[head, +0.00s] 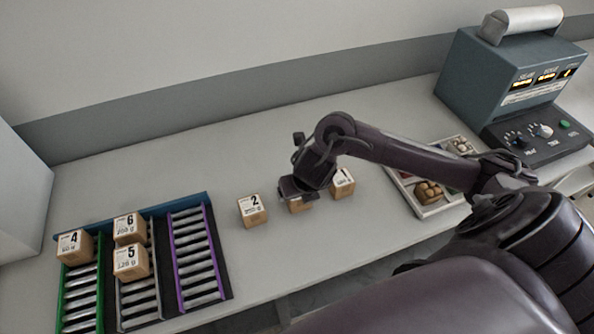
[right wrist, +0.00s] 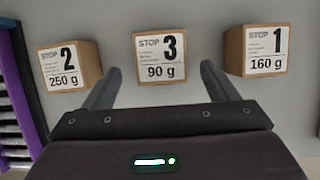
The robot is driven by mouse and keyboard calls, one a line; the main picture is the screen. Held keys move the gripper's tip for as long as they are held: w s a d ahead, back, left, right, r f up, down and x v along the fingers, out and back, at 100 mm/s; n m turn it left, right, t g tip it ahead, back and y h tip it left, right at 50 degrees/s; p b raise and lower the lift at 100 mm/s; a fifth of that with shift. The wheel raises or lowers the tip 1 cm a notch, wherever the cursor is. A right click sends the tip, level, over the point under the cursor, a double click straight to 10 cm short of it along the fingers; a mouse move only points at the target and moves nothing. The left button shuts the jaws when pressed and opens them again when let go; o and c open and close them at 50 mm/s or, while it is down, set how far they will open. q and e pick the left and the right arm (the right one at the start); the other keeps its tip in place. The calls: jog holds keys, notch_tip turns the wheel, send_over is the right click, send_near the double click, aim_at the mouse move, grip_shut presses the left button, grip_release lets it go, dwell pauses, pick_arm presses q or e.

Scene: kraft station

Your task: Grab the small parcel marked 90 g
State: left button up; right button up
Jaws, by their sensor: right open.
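The small parcel marked 90 g, labelled STOP 3 (right wrist: 161,59), stands upright in the right wrist view, between and just beyond my right gripper's fingers. In the head view this parcel (head: 300,205) is mostly hidden under my right gripper (head: 296,190). My right gripper (right wrist: 157,82) is open, one finger to each side of the parcel's near end, with nothing held. Parcel 2, marked 250 g (right wrist: 69,65), stands to the left, and parcel 1, marked 160 g (right wrist: 256,51), to the right. My left gripper is not in view.
A rack with green, grey and purple roller lanes (head: 201,262) stands at the left. Parcels 4 (head: 75,247), 6 (head: 130,228) and 5 (head: 131,262) sit on it. A tray of small items (head: 440,208) and a blue-grey machine (head: 500,75) are at the right.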

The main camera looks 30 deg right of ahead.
jog(key=x, duration=0.3)
jog(key=shift+d+r, duration=0.1)
jog(key=x, duration=0.2)
jog(key=shift+w, duration=0.2)
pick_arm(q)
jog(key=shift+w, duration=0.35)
pick_arm(e)
jog(key=c, duration=1.1)
